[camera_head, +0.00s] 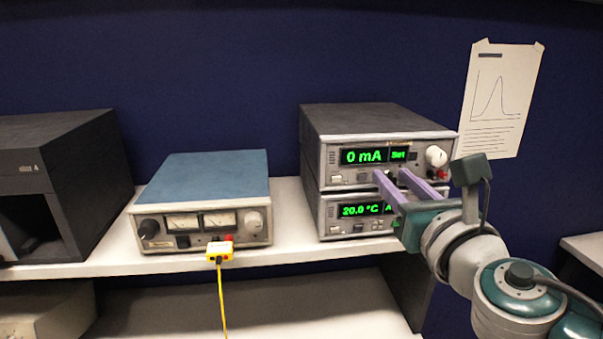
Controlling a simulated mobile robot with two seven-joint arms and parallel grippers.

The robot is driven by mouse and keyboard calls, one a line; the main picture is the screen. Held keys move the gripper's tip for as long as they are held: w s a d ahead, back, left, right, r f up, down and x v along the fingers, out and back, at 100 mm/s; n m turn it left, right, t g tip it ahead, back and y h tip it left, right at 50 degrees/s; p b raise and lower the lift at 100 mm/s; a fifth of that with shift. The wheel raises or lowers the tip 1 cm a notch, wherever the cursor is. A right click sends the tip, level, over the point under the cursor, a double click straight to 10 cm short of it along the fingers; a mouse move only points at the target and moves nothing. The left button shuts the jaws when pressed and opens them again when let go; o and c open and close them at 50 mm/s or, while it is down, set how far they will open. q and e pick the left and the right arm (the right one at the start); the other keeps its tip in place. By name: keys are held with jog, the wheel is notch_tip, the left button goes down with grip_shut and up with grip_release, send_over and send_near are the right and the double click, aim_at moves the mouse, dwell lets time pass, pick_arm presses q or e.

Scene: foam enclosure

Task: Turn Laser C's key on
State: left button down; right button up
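Two grey instruments are stacked at the right of the shelf. The upper one (340,178) shows "0 mA" and "Set" in green and has a white knob (436,156) at its right. The lower one (331,215) shows "20.0 °C". I cannot read a "Laser C" label on either. My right gripper (391,174) has its two purple fingers apart, with the tips at the lower front of the upper instrument. A small dark part shows between the tips; I cannot tell whether it is the key. The fingers hide part of both panels. My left gripper is not in view.
A blue-topped instrument (207,177) with two dial meters stands left of the stack. A yellow connector and cable (220,253) hang at its front. A dark box (65,145) stands far left on the white shelf (290,258). A paper chart (502,97) hangs on the blue wall.

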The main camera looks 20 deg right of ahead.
jog(key=shift+c, duration=0.4)
grip_shut()
